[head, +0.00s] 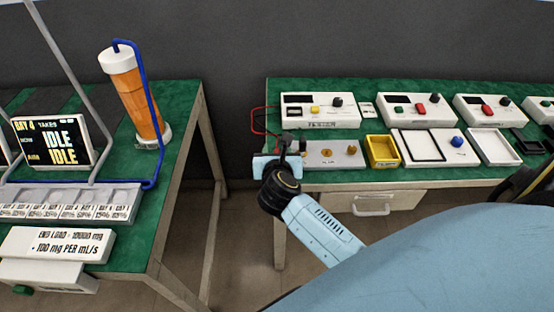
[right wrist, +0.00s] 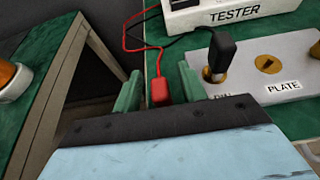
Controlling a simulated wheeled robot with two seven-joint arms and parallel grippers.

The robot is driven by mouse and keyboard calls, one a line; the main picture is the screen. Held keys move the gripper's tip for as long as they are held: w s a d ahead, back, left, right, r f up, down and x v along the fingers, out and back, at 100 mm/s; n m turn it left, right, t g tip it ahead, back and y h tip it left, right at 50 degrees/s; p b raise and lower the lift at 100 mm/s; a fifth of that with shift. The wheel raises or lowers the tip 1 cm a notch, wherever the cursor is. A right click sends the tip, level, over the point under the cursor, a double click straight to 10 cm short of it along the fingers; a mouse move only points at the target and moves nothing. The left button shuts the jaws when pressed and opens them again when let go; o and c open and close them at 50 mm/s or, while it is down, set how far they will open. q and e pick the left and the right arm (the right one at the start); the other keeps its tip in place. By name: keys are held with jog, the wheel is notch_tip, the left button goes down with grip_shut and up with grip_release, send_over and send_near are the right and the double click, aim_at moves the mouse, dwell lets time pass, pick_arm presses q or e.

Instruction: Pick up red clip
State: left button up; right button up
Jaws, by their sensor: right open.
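The red clip (right wrist: 158,90) hangs at the end of a red lead, at the left edge of the green bench in the right wrist view. My right gripper (right wrist: 160,86) is open, with one green finger on each side of the clip and gaps showing between. Whether the clip is at finger depth I cannot tell. In the head view my right gripper (head: 276,158) is at the left front of the right bench, and the clip is not clearly seen there. My left gripper is not in view.
A black clip (right wrist: 221,52) stands on the pin of the grey plate (right wrist: 262,67), close right of my gripper. The white tester (head: 320,110) is behind. A yellow tray (head: 383,163) stands farther right. A gap separates the left bench (head: 186,100) from this one.

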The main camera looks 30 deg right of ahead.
jog(key=shift+w+d+f, duration=0.15)
jog(key=shift+w, duration=0.15)
jog(key=shift+c, duration=0.4)
grip_shut()
